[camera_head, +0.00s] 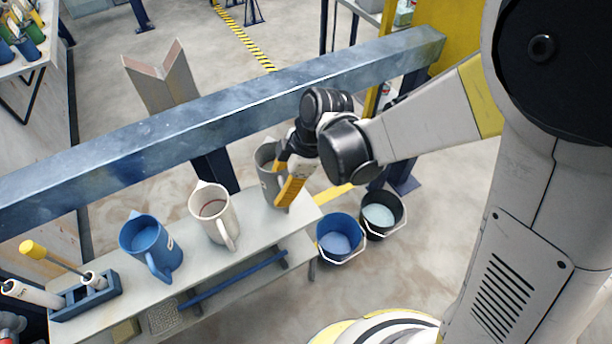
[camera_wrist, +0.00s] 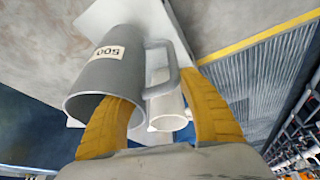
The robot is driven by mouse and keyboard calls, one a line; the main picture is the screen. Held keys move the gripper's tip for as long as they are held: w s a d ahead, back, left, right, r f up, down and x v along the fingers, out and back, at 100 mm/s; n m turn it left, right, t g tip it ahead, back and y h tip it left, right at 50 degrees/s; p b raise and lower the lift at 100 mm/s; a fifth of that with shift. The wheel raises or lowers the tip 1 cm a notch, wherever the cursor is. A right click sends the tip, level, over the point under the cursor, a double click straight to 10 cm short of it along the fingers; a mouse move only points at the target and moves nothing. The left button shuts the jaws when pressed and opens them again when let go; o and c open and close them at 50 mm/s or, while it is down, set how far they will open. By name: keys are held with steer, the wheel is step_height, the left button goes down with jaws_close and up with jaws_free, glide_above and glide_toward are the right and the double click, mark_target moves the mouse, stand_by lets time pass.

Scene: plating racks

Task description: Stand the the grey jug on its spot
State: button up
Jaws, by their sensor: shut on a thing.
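The grey jug (camera_head: 267,168) is at the right end of the pale shelf (camera_head: 240,262) in the head view, partly hidden by my gripper (camera_head: 287,185). In the wrist view the grey jug (camera_wrist: 105,72) shows its "500" label, open mouth and handle. My gripper (camera_wrist: 153,90) is shut on the grey jug, with its yellow fingers around the handle side. One finger overlaps the mouth and rim. I cannot tell whether the jug's base touches the shelf. No marked spot can be made out.
A white jug (camera_head: 213,212) and a blue jug (camera_head: 151,246) stand left along the shelf. A blue holder (camera_head: 87,299) is at the far left. A blue beam (camera_head: 200,115) runs behind. Two buckets (camera_head: 340,238) (camera_head: 383,214) stand on the floor at right.

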steer(key=shift+s+a+r+n, duration=0.15)
steer(key=shift+s+a+n, duration=0.05)
steer(key=shift+a+n, duration=0.1)
steer(key=shift+f+b, duration=2.25)
steer(key=shift+f, duration=0.25)
steer(key=shift+f+b, duration=0.45)
steer(key=o, duration=1.5)
steer(key=shift+d, duration=0.1)
